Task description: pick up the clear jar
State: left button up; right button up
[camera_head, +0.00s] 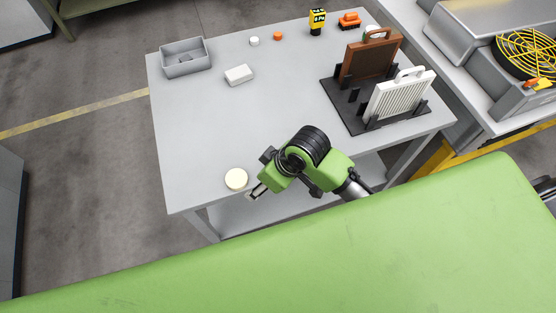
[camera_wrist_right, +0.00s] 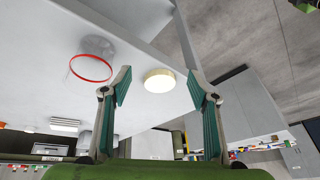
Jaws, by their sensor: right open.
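A clear, see-through jar with a thin red rim (camera_wrist_right: 92,68) stands on the grey table in the right wrist view, left of the open fingers. I cannot make it out in the head view, where my arm may hide it. A round cream-coloured disc or lid (camera_head: 236,179) lies near the table's front left corner; it also shows in the right wrist view (camera_wrist_right: 159,80), ahead between the fingertips. My right gripper (camera_head: 256,191) is open and empty, low near the table's front edge, just right of the cream disc. My left gripper is not in view.
The table (camera_head: 200,130) holds a grey open bin (camera_head: 184,58), a white block (camera_head: 239,75), a yellow-black device (camera_head: 317,22) and a black rack (camera_head: 345,105) with brown and white panels. Small white and orange pieces lie at the back. The table's middle left is clear.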

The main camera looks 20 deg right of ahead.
jog(key=w+d+r+n+g+h+p, duration=0.1)
jog(key=w+d+r+n+g+h, duration=0.15)
jog(key=r, duration=0.25)
jog(key=w+d+r+n+g+h, duration=0.1)
jog(key=w+d+r+n, duration=0.3)
jog(key=r, duration=0.2)
jog(key=shift+t, duration=0.25)
notch_tip(320, 180, down, 9)
jog(key=shift+s+r+p, duration=0.15)
jog(key=shift+p, duration=0.75)
notch_tip(320, 180, down, 5)
jog(key=shift+r+p, duration=0.15)
jog(key=shift+p, duration=0.8)
jog(key=shift+f, duration=0.3)
jog(key=c, duration=1.3)
jog(key=shift+r, duration=0.2)
